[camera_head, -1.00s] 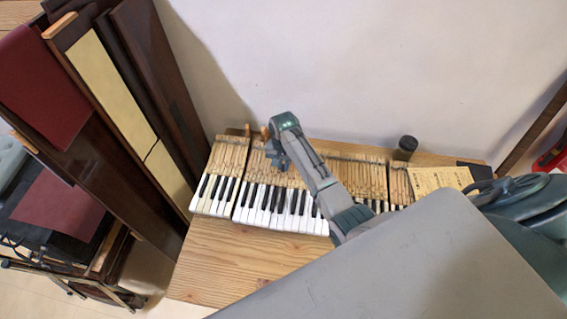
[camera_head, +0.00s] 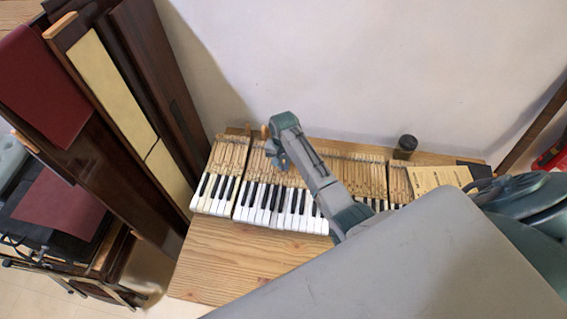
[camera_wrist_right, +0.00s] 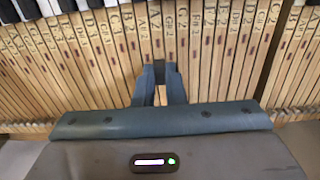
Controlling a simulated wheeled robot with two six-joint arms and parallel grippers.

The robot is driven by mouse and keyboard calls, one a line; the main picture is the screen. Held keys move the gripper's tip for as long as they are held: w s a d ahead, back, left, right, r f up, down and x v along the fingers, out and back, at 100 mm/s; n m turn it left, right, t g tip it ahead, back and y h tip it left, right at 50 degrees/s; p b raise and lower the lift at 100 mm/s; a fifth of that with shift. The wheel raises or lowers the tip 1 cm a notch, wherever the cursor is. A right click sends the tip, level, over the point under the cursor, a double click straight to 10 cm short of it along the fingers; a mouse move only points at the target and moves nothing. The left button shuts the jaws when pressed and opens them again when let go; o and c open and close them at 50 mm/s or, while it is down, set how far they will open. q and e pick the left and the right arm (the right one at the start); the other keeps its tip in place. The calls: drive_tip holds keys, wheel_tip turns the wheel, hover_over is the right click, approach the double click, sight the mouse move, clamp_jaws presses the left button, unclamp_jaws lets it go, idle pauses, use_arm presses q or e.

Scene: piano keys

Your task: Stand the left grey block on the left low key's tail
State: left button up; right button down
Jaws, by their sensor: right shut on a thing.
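My right gripper (camera_head: 281,162) is over the wooden key tails (camera_head: 335,170), behind the white and black keys. In the right wrist view its two dark fingers (camera_wrist_right: 160,72) close around a small grey block (camera_wrist_right: 160,74), which shows between the fingertips over the lettered key tails (camera_wrist_right: 205,50). Whether the block touches a tail is not clear. In the head view the block is too small and hidden to make out. I cannot tell which tail is the left low key's. My left gripper is not in view.
Dark panels (camera_head: 110,150) lean at the left. A black cylinder (camera_head: 406,147) and a yellowed paper sheet (camera_head: 438,178) are at the right of the keys. The wooden tabletop (camera_head: 225,260) is clear in front of the keys. A pale wall rises behind.

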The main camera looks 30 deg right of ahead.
drive_tip(key=shift+f, duration=0.35)
idle(0.4)
drive_tip(key=c, duration=1.8)
unclamp_jaws()
drive_tip(key=shift+c, duration=0.2)
drive_tip(key=shift+r, duration=0.1)
drive_tip(key=shift+r, duration=1.05)
drive_tip(key=o, duration=0.6)
drive_tip(key=shift+c, duration=0.2)
